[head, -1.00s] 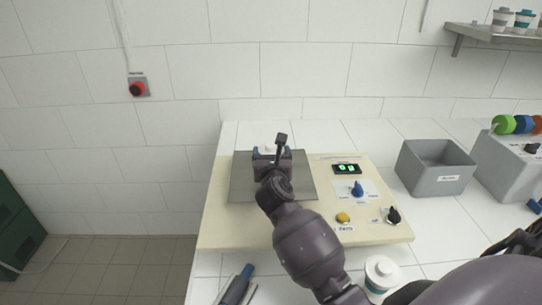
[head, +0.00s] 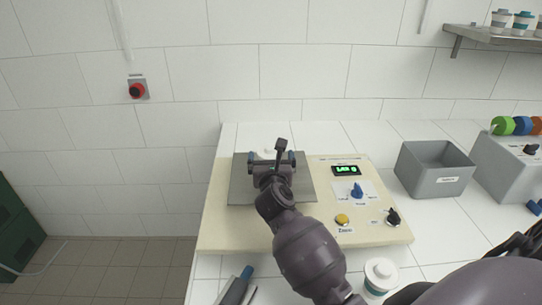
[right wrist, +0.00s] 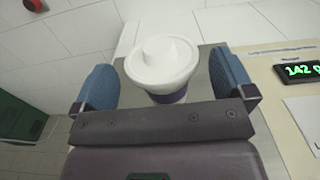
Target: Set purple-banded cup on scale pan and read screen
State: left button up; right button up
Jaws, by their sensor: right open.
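The purple-banded cup (right wrist: 160,68), white with a white lid, stands upright on the grey scale pan (right wrist: 210,88) in the right wrist view. My right gripper (right wrist: 162,85) is open, with its blue fingers on either side of the cup and gaps between. In the head view my right gripper (head: 273,158) is over the pan (head: 240,185) and hides most of the cup. The scale screen (head: 346,170) has lit green digits. In the right wrist view the screen (right wrist: 298,71) appears to read 142 g. A dark, blue-tipped part of my left gripper (head: 240,285) shows at the bottom edge.
A blue knob (head: 357,190), a yellow button (head: 342,219) and a black knob (head: 393,216) sit on the scale's cream base. Another white-lidded cup (head: 380,275) stands in front. A grey bin (head: 435,172) is to the right. A shelf (head: 500,33) holds more cups.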

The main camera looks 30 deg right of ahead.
jog(key=v, duration=1)
jog(key=shift+s, duration=0.15)
jog(key=shift+a, duration=0.15)
